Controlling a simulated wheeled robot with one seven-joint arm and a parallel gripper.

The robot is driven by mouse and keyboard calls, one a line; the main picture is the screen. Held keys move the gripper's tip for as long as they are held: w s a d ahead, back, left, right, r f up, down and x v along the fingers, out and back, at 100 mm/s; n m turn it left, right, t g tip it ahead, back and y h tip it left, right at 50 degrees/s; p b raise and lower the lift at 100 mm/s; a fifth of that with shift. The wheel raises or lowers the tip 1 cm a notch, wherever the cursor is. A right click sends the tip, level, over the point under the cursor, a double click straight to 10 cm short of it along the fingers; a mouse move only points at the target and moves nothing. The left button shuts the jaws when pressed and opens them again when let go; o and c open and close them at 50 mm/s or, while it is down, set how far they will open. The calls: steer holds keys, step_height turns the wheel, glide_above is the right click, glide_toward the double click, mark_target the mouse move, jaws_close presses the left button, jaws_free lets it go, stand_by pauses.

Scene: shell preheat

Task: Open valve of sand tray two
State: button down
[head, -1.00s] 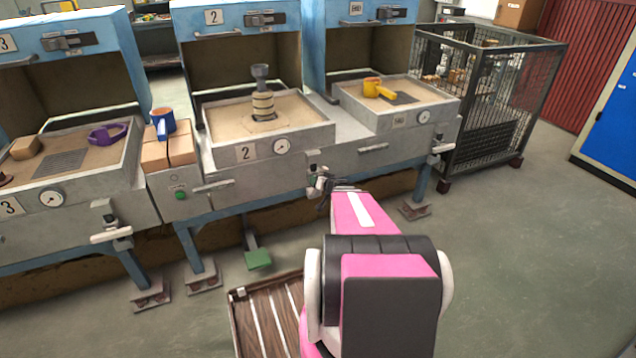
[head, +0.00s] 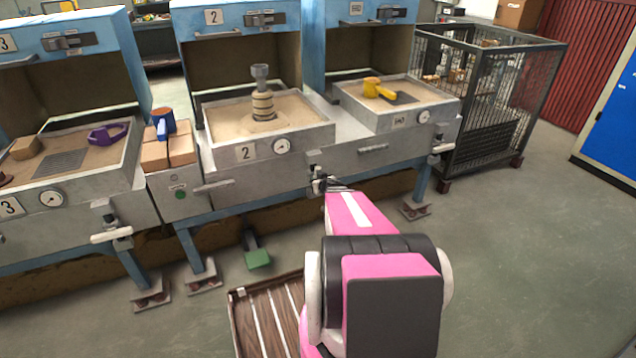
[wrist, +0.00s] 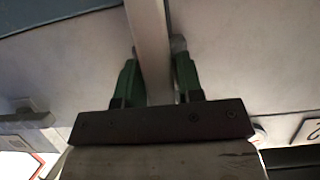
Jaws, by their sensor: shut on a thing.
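Sand tray two (head: 308,136) is a grey metal tray of sand, marked "2", with a round gauge on its front. A stacked grey and tan piece (head: 263,100) stands upright in its sand. Its valve (head: 314,170) sits below the tray's front right corner, and my gripper is at it. My gripper (head: 322,186) is small and partly hidden by my pink arm in the head view. In the wrist view my gripper (wrist: 157,70) has its green fingers on both sides of a pale bar, the valve handle (wrist: 148,35), and is shut on it.
Tray three (head: 100,165) is at the left, with a white valve lever (head: 110,236) below it. Another tray (head: 390,118) holds a yellow cup. A green pedal (head: 258,258) and a wooden pallet (head: 265,310) are on the floor below.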

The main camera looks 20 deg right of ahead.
steer(key=c, duration=0.9)
jaws_free()
steer(key=v, duration=1.1)
steer(key=shift+w, duration=0.1)
